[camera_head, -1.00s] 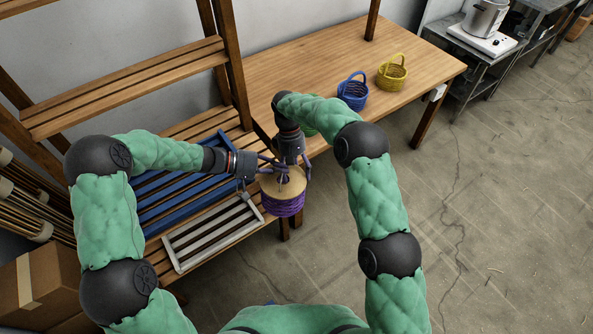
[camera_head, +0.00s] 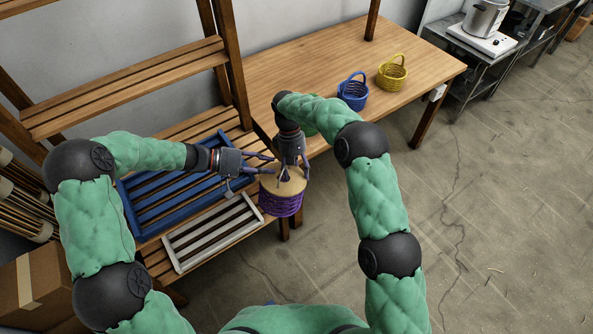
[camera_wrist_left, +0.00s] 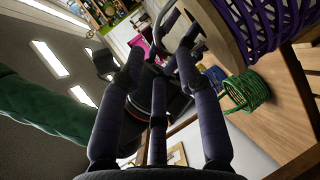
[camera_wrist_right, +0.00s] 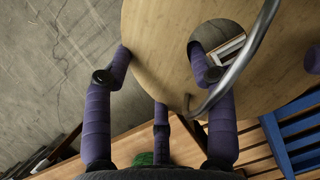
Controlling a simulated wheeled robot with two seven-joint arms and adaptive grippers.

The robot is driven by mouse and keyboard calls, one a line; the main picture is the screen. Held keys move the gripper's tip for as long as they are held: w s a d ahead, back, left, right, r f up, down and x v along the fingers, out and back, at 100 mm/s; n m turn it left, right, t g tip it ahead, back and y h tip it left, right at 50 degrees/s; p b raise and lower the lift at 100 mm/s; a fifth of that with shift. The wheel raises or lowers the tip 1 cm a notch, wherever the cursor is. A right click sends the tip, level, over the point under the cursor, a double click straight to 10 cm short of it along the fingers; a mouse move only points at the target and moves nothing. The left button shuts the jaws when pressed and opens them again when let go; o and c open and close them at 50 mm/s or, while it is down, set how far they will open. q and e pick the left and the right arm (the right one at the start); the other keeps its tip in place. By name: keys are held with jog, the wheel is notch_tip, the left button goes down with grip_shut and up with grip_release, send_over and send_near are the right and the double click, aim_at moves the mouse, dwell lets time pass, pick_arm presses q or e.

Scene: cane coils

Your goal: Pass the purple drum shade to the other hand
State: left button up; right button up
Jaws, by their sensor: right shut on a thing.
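The purple drum shade (camera_head: 281,203) has purple coils below a round tan wooden top, and hangs in front of the shelf and table. My right gripper (camera_head: 290,175) comes down from above and is shut on its top; the right wrist view shows the wooden disc (camera_wrist_right: 165,60) with a round hole and a curved metal bar. My left gripper (camera_head: 270,165) is open, its fingers pointing right, just left of the shade and apart from it. The left wrist view shows its spread fingers (camera_wrist_left: 160,90) with nothing between them and the purple coils (camera_wrist_left: 262,25) at the upper right.
A blue slatted tray (camera_head: 130,210) and a white slatted tray (camera_head: 172,252) lie on the shelf below my left arm. Blue (camera_head: 353,92), yellow (camera_head: 392,73) and partly hidden green (camera_head: 309,129) baskets stand on the table. Floor right of my right arm is clear.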

pick_arm(q)
jog(key=w+v, duration=0.1)
jog(key=v, duration=0.6)
jog(key=s+f+t+y, duration=0.2)
jog(key=f+t+y, duration=0.2)
jog(key=f, duration=0.3)
jog(key=s+f+t+y, duration=0.3)
jog(key=f+t, duration=0.1)
jog(key=f, duration=0.3)
jog(key=s+d+f+n+g+y, duration=0.1)
jog(key=s+d+f+g, duration=0.1)
jog(key=s+f+g, duration=0.2)
jog(key=s+d+f+n+g+y, duration=0.1)
jog(key=s+d+f+g+y, duration=0.1)
jog(key=s+f, duration=0.8)
jog(key=s+d+g, duration=0.1)
jog(key=s+g, duration=0.1)
jog(key=s, duration=0.4)
jog(key=shift+f+g, duration=0.25)
jog(key=shift+g, duration=0.15)
